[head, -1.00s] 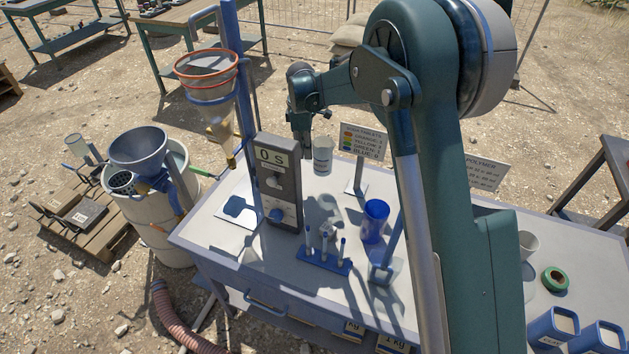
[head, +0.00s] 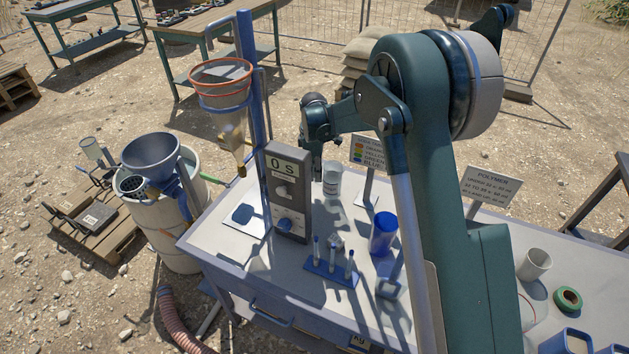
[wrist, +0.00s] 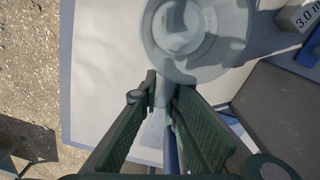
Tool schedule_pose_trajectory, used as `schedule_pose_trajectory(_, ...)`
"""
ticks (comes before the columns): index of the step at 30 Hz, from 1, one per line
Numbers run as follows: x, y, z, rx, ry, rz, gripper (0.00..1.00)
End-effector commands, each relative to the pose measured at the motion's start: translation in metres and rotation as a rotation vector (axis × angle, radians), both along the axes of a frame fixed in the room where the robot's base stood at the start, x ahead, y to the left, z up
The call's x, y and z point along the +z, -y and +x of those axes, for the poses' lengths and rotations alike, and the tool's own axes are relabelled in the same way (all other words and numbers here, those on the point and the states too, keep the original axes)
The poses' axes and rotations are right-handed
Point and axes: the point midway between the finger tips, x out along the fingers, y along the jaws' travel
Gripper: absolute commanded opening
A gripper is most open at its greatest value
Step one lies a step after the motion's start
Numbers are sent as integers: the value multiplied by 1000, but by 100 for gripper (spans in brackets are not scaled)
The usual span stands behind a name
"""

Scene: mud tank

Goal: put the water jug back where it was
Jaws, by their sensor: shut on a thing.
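The water jug (head: 332,180) is a pale, translucent vessel with markings, upright at the back of the bench, right of the timer box. In the wrist view the jug (wrist: 195,40) shows from above, with its round rim at the top. My gripper (head: 317,165) is on the jug's left side; in the wrist view its fingers (wrist: 166,92) are closed on a part at the jug's near edge. The jug's base is at or just above the bench top (head: 230,265); I cannot tell whether it touches.
The grey timer box (head: 288,192) stands close left of the jug, and a tablet sign (head: 370,153) stands close right. In front are a blue cup (head: 383,235) and a small blue rack (head: 330,272). A funnel on a post (head: 220,85) rises at left.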

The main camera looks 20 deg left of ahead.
Motion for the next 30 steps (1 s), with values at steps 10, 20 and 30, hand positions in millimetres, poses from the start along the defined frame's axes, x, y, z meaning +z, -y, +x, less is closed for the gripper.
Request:
schedule_pose_trajectory(10, -31, 0, 0, 0, 0, 0, 0)
schedule_pose_trajectory(20, -32, 0, 0, 0, 0, 0, 0)
schedule_pose_trajectory(30, -35, 0, 0, 0, 0, 0, 21)
